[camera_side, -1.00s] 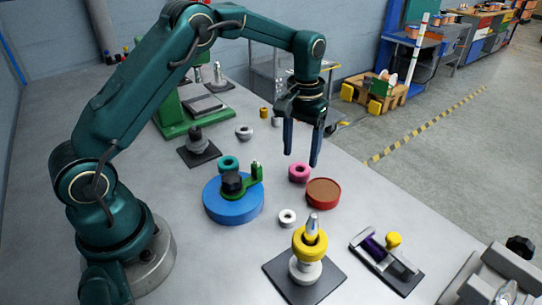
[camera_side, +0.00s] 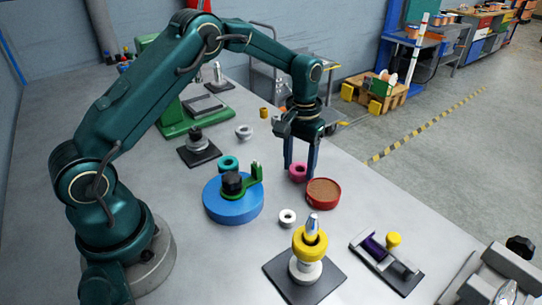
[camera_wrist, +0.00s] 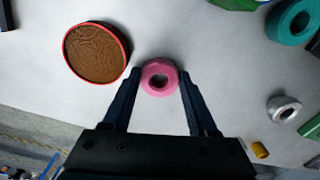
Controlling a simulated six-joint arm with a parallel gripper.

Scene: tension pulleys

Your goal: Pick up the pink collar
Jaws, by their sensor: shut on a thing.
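The pink collar (camera_side: 298,172) is a small thick ring with a dark centre hole. It lies on the grey table behind the red-rimmed round tin. My gripper (camera_side: 300,170) points down over it with one finger on each side, shut on the collar. In the wrist view the collar (camera_wrist: 159,77) sits between the two fingertips (camera_wrist: 160,78). The side view does not clearly show any gap between the collar and the table.
The red tin (camera_side: 323,193) with a brown top is close beside the collar. A blue disc (camera_side: 233,200) with a green arm, a teal ring (camera_side: 228,163) and a white ring (camera_side: 287,218) lie nearby. A post with yellow and white rings (camera_side: 308,245) stands in front.

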